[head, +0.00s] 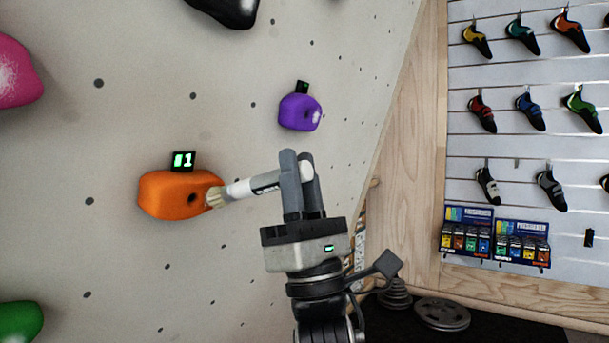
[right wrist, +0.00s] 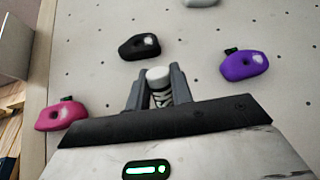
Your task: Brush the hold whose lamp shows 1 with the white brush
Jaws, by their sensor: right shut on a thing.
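An orange hold (head: 165,196) is on the grey climbing wall in the head view. The lamp (head: 183,161) above it has lit green marks that end in a 1. My right gripper (head: 297,162) is to the right of this hold, shut on the white brush (head: 240,188). The brush points left, and its pale bristles reach the right face of the orange hold and appear to touch it. In the right wrist view the white handle end (right wrist: 158,74) shows between the fingers; the bristles are hidden. My left gripper is not in view.
A purple hold (head: 299,113) with a small lamp is up and right of the orange hold. Pink (head: 14,72), black (head: 228,8) and green (head: 18,321) holds are at the edges. A shoe rack wall (head: 520,80) is at right, with weight plates (head: 442,313) below.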

